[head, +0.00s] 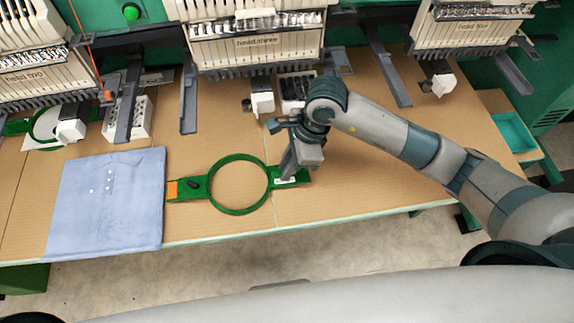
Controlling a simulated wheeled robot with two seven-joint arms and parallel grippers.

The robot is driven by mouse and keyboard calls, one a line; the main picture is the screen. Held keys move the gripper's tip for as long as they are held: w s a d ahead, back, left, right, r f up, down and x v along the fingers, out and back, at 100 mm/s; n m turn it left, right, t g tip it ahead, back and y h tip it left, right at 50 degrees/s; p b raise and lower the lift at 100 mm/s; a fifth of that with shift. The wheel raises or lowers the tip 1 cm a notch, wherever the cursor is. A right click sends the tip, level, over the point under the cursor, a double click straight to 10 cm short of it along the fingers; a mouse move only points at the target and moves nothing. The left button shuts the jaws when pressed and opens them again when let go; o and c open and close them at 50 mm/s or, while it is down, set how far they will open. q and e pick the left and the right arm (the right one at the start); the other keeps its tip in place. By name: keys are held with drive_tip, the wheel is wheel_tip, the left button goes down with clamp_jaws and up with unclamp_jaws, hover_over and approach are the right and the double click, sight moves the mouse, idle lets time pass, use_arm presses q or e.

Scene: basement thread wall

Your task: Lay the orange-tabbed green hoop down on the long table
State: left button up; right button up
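The green hoop (239,211) is an open ring with a flat arm on each side, the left arm ending in an orange tab (172,191). It appears flat at the long table (350,196), near the front edge and right of a folded blue cloth. I cannot tell if it touches the tabletop. My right gripper (287,172) points down at the hoop's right arm, beside a small white label. Its fingers overlap that arm, and whether they are closed on it is hidden by the viewing angle. My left gripper is out of view.
The folded blue cloth (108,200) covers the table's left front. Embroidery heads (255,40) overhang the back, with dark arms reaching forward. Another green hoop (42,124) with white material sits back left. A teal tray (513,133) stands at right. The table's right front is clear.

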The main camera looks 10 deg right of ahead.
drive_tip(key=o, duration=0.3)
